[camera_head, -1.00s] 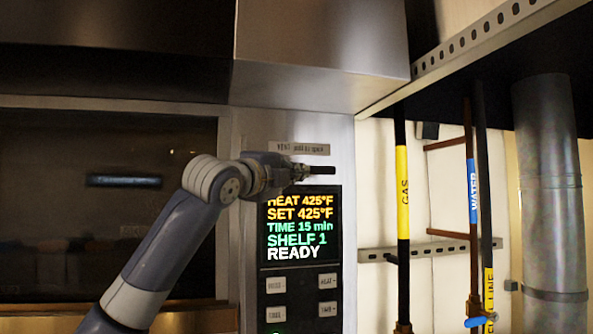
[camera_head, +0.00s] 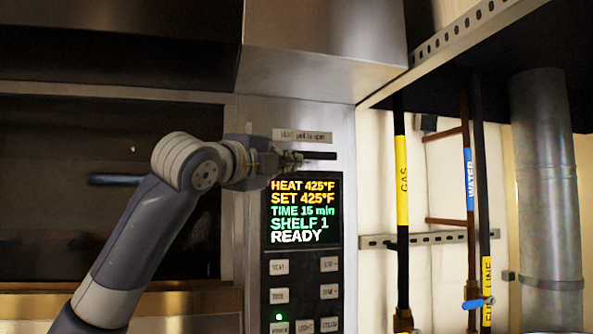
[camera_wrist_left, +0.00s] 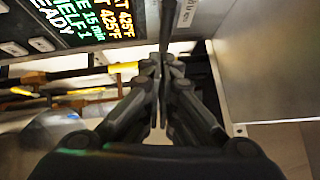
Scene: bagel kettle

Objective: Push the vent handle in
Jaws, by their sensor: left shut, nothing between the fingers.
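The vent handle (camera_head: 320,155) is a short dark bar above the oven's display, under a label that starts with VENT (camera_head: 302,136). My left gripper (camera_head: 297,160) is shut and empty, with its fingertips at the left end of the visible part of the bar. In the left wrist view, the closed fingertips (camera_wrist_left: 162,62) point at the dark handle (camera_wrist_left: 166,28), which extends away just beyond them. I cannot tell whether they touch it. My gripper hides part of the handle in the head view. My right gripper is not in view.
The lit display (camera_head: 305,210) and button panel (camera_head: 303,295) lie just below the handle. A steel hood (camera_head: 325,75) juts out above. Gas and water pipes (camera_head: 402,180) and a thick grey duct (camera_head: 546,190) stand to the right. The dark oven window (camera_head: 60,180) is at left.

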